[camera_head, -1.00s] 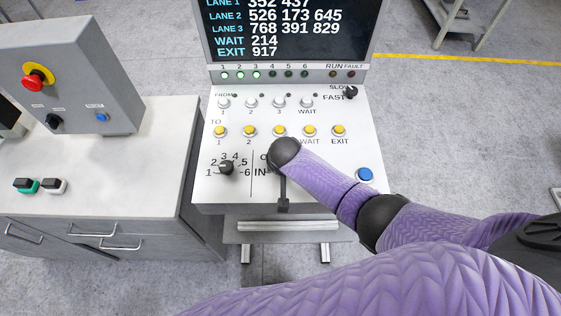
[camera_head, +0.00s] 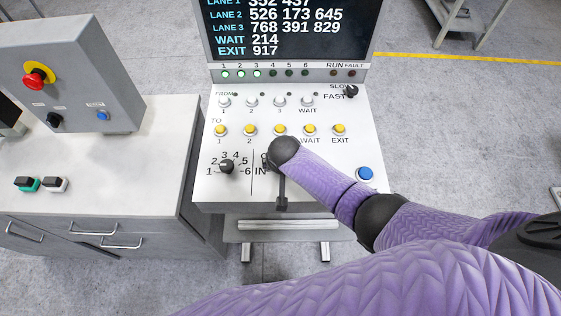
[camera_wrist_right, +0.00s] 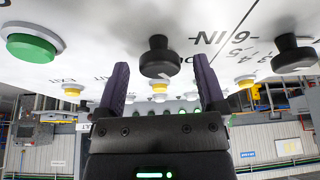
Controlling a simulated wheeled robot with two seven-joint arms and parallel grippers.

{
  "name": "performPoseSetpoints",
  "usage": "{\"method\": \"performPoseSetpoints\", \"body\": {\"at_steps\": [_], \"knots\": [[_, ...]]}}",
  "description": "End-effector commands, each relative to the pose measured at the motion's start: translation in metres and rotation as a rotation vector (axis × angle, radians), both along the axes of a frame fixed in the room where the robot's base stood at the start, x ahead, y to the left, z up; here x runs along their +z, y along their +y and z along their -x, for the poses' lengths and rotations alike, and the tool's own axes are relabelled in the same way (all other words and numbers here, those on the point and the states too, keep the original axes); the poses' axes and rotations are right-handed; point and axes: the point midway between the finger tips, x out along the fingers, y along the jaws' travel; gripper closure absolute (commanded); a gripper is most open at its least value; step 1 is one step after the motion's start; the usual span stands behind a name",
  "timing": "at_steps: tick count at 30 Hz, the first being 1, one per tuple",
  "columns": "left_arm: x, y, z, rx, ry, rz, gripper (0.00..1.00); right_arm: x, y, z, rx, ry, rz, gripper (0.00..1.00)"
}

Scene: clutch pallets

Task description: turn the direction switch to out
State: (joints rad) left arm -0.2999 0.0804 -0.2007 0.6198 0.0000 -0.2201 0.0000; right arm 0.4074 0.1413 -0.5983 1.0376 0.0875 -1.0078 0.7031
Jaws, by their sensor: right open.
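The direction switch is a black knob (camera_wrist_right: 160,57) on the white panel, seen in the right wrist view beside the "IN" label. In the head view my right arm hides most of it and part of its labels, so I cannot read where it points. My right gripper (camera_wrist_right: 160,72) is open. Its two fingers stand to either side of the knob in the wrist view, with the knob close to the fingertips; I cannot tell contact. My left gripper is not in view.
A numbered selector knob (camera_head: 227,166) sits left of the switch. Yellow buttons (camera_head: 220,131) and white buttons (camera_head: 224,103) line the panel behind. A blue button (camera_head: 365,174) is at the front right; a green button (camera_wrist_right: 33,45) shows in the wrist view. A screen (camera_head: 290,30) rises behind.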

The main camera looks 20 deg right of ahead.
Motion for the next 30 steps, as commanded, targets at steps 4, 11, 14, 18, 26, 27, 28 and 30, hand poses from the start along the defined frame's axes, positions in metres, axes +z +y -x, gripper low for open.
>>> {"method": "performPoseSetpoints", "body": {"at_steps": [4,11,14,18,26,27,28,30], "knots": [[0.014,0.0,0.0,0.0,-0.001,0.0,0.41,0.019,0.001,0.006,0.001,0.0,-0.001,0.11],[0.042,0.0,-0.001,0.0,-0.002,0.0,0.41,0.072,0.005,0.028,0.001,-0.001,-0.002,0.11],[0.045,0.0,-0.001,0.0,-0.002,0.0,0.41,0.086,0.006,0.034,0.0,-0.001,-0.001,0.11],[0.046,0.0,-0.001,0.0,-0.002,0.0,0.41,0.092,0.006,0.037,0.0,-0.001,0.0,0.11],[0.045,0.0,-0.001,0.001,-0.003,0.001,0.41,0.092,0.006,0.037,0.0,-0.001,0.0,0.11],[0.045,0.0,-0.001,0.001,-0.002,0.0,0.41,0.092,0.006,0.037,0.0,-0.001,0.0,0.11],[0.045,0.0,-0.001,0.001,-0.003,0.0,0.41,0.091,0.006,0.037,0.0,-0.001,0.0,0.11],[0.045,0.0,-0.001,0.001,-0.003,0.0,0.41,0.091,0.007,0.039,0.003,0.002,-0.002,0.11]]}}
